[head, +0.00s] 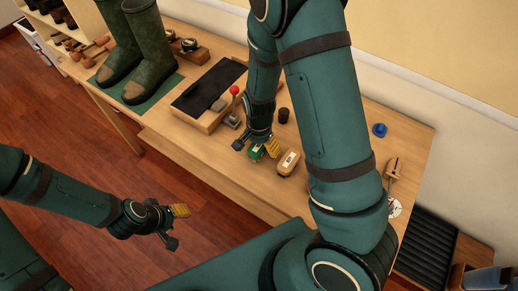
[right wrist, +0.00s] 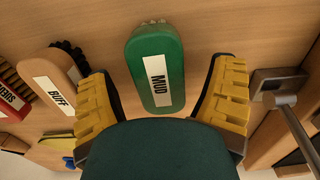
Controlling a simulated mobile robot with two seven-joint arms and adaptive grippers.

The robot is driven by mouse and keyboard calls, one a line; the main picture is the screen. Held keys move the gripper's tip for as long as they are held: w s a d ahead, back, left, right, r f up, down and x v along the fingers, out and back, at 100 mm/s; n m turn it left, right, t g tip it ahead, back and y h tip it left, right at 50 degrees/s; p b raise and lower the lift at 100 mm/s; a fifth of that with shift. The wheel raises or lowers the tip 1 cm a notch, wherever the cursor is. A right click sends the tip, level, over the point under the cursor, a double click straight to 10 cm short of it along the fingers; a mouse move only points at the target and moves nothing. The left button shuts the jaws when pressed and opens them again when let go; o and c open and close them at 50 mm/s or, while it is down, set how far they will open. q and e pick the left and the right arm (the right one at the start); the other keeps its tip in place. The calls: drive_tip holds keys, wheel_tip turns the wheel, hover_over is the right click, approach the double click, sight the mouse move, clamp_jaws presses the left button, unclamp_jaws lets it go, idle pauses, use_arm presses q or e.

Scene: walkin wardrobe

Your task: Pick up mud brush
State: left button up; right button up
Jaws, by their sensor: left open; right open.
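The mud brush is a green block with rounded ends and a white MUD label. It lies on the wooden bench, partly covered by my right gripper (head: 256,146) in the head view. In the right wrist view the mud brush (right wrist: 155,65) shows between the two yellow-padded fingers, with a gap on each side. My right gripper is open and empty above it. My left gripper (head: 172,226) is open and empty over the floor, left of the bench's front edge.
A tan BUFF brush (right wrist: 55,82) lies close beside the mud brush. A metal post with a lever (right wrist: 285,100) stands on the other side. Green boots (head: 150,50) stand on a mat at the bench's far left, near a black-topped tray (head: 208,88).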

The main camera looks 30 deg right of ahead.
drive_tip(key=shift+f, duration=0.85)
drive_tip(key=shift+r, duration=0.1)
drive_tip(key=c, duration=1.3)
wheel_tip(320, 180, up, 10)
drive_tip(key=p, duration=0.3)
